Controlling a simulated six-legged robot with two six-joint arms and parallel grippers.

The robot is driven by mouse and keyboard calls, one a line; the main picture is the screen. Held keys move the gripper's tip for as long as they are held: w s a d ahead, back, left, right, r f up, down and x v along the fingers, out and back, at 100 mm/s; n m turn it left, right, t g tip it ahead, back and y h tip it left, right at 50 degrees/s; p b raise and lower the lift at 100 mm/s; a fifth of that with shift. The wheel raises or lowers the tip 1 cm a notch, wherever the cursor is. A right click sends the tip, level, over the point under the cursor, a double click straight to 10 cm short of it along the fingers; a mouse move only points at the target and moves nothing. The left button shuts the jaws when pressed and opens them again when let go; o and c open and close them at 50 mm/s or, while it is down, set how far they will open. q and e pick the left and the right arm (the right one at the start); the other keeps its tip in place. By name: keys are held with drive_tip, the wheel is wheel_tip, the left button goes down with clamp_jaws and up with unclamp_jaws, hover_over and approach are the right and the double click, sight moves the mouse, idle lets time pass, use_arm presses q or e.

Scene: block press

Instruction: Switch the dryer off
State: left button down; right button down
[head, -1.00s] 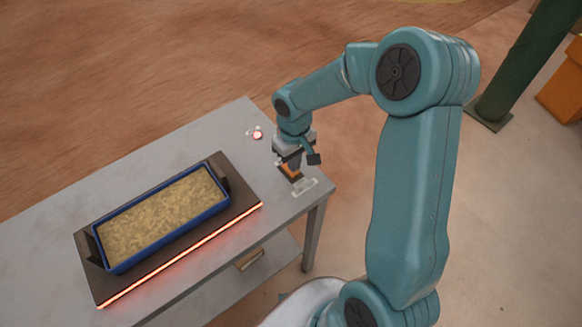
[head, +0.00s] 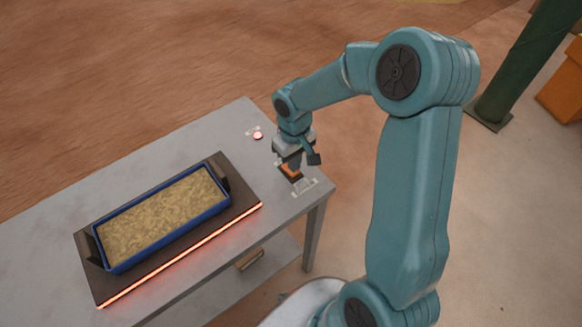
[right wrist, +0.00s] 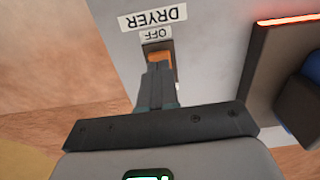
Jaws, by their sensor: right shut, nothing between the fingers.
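The dryer switch is an orange piece in a dark housing (head: 290,171) near the table's right end. In the right wrist view the orange piece (right wrist: 159,60) lies just beyond my fingertips, beside an OFF label (right wrist: 155,34) and a DRYER label (right wrist: 152,16). My right gripper (head: 289,163) is shut and empty, pointing down at the switch; the wrist view shows its fingers (right wrist: 158,72) together, at or very close to the orange piece. I cannot tell whether they touch. The dryer plate (head: 240,207) has a glowing red front edge. My left gripper is out of view.
A blue tray (head: 165,246) of pale, grainy material sits on the dryer plate. A small reddish lamp (head: 257,135) glows near the table's back edge. The grey table (head: 150,160) is clear behind the tray. An orange box (head: 563,92) stands far right.

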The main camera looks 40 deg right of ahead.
drive_tip(key=shift+f+b, duration=0.95)
drive_tip(key=shift+f, duration=0.05)
idle(0.6)
drive_tip(key=shift+r, duration=0.1)
drive_tip(key=shift+r+p, duration=0.45)
drive_tip(key=shift+p, duration=0.05)
wheel_tip(320, 180, up, 2)
drive_tip(key=shift+r+p, duration=0.25)
drive_tip(key=shift+p, duration=0.55)
wheel_tip(320, 180, up, 2)
drive_tip(key=shift+r+p, duration=0.1)
drive_tip(key=shift+p, duration=0.7)
drive_tip(key=shift+r+p, duration=0.45)
drive_tip(key=shift+r, duration=0.25)
drive_tip(key=shift+f, duration=0.1)
